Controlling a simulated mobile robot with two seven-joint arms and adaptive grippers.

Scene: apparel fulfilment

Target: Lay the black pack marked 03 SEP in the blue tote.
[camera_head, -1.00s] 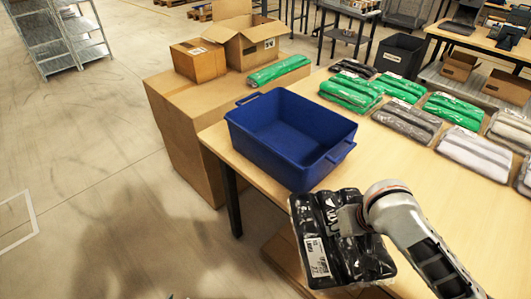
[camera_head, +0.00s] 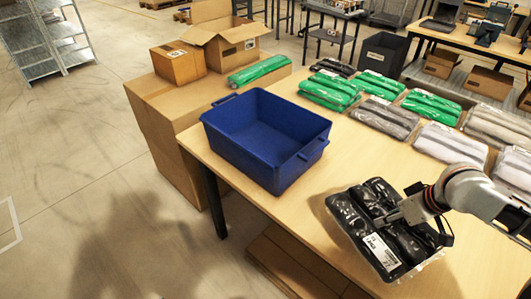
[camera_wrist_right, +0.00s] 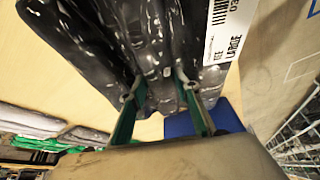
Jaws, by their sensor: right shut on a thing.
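A black pack in clear film (camera_head: 355,222) with a white label is held by my right gripper (camera_head: 398,212), right of and nearer than the tote. The pack is tilted and appears to be above the table's front part. In the right wrist view the fingers (camera_wrist_right: 158,98) are shut on the black pack (camera_wrist_right: 110,45); its label shows "03" and "TEE LARGE", the rest cut off. The blue tote (camera_head: 245,158) stands upright and empty at the table's left end; a bit of blue, likely the tote, shows in the wrist view (camera_wrist_right: 180,124). My left gripper is out of view.
Green, grey, white and black packs (camera_head: 385,117) lie in rows on the table (camera_head: 300,212) behind the held pack. Cardboard boxes (camera_head: 222,42) and a green pack (camera_head: 258,70) lie on a large carton behind the tote. Bare table lies between tote and held pack.

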